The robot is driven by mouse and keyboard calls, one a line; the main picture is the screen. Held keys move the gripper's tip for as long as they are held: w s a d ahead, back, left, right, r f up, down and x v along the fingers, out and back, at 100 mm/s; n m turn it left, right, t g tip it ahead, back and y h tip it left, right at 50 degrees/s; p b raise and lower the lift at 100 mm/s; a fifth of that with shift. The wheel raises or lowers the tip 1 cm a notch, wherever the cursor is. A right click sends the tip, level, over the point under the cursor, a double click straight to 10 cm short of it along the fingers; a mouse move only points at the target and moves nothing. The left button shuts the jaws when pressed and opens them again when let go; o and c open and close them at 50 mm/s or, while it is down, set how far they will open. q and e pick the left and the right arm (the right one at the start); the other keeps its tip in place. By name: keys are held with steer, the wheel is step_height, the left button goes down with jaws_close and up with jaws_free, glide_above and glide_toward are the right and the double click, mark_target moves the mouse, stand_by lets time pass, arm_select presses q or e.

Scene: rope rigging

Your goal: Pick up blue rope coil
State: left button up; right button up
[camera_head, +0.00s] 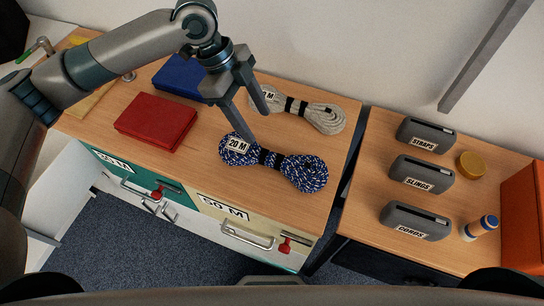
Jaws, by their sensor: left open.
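The blue rope coil (302,172) is a bundled blue-and-white speckled rope with a dark band round its middle and a tag reading 20 M. It lies on the wooden counter near the front edge. My left gripper (252,125) reaches in from the upper left, fingers apart and pointing down, with nothing between them. It is above and behind the left part of the blue coil; I cannot tell its exact height. My right gripper is not in view.
A pale rope coil (325,119) lies close behind, partly hidden by my gripper. A red case (156,122) and a blue case (180,78) lie left. Grey boxes (421,174) stand on the right counter. Drawers (235,222) are below. Wood right of the blue coil is clear.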

arm_select(q)
steer(key=p, duration=0.2)
glide_above(271, 155)
steer(key=f, duration=0.5)
steer(key=a+f, duration=0.1)
steer(key=f, duration=0.1)
steer(key=shift+w+f, duration=0.2)
steer(key=shift+w, duration=0.2)
steer(key=shift+d+f, duration=0.1)
steer(key=shift+f, duration=0.25)
steer(key=shift+p, duration=0.3)
steer(key=shift+s+f+p, duration=0.2)
steer(key=shift+f+p, duration=0.3)
steer(key=shift+f, duration=0.1)
steer(key=p+x, duration=0.1)
steer(key=x, duration=0.2)
steer(key=shift+f, duration=0.1)
steer(key=shift+f+p, duration=0.3)
steer(key=shift+f, duration=0.15)
jaws_close()
